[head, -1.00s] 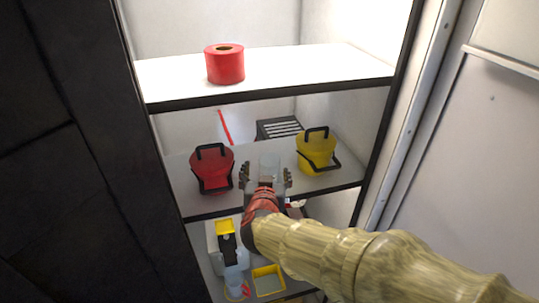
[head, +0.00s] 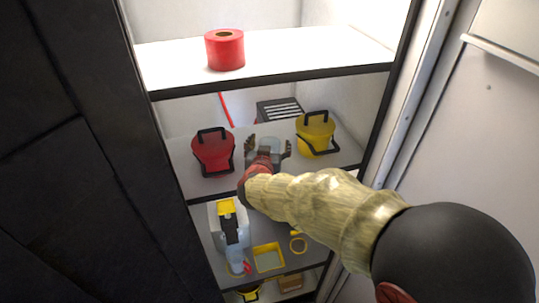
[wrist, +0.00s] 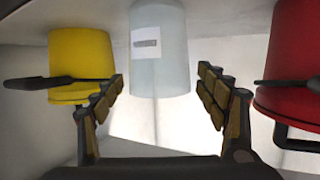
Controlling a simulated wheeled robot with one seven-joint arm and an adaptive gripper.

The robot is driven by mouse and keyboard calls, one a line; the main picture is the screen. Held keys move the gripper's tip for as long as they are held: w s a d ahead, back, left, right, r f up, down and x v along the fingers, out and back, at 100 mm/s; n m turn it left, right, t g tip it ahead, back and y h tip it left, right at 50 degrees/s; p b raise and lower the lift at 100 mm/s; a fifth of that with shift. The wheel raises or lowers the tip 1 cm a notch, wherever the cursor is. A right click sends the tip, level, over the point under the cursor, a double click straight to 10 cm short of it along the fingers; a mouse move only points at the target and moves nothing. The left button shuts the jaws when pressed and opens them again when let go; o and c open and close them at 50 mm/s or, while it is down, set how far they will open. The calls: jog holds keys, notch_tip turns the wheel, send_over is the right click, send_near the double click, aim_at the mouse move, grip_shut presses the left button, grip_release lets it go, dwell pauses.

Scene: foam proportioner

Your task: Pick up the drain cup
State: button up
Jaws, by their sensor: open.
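A translucent pale cup, which I take to be the drain cup (head: 264,144), stands on the middle shelf between a red bucket (head: 213,152) and a yellow bucket (head: 316,135). My gripper (head: 269,147) is open, with one finger to each side of the cup in the head view; the gripper hides the cup's lower part there. In the wrist view, which looks upside down, the cup (wrist: 160,55) has a pale label and lies ahead, in line with the gap between my open fingers (wrist: 160,82). I see no finger touching it.
The yellow bucket (wrist: 80,65) and red bucket (wrist: 292,65) flank my fingers closely. A red roll (head: 225,50) stands on the white upper shelf (head: 320,52). A black slatted box (head: 280,108) is behind. Below are a yellow-capped container (head: 226,215) and a yellow tray (head: 268,258).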

jog(key=c, duration=0.3)
jog(key=c, duration=1)
jog(key=shift+o, duration=0.2)
jog(key=shift+r, duration=0.15)
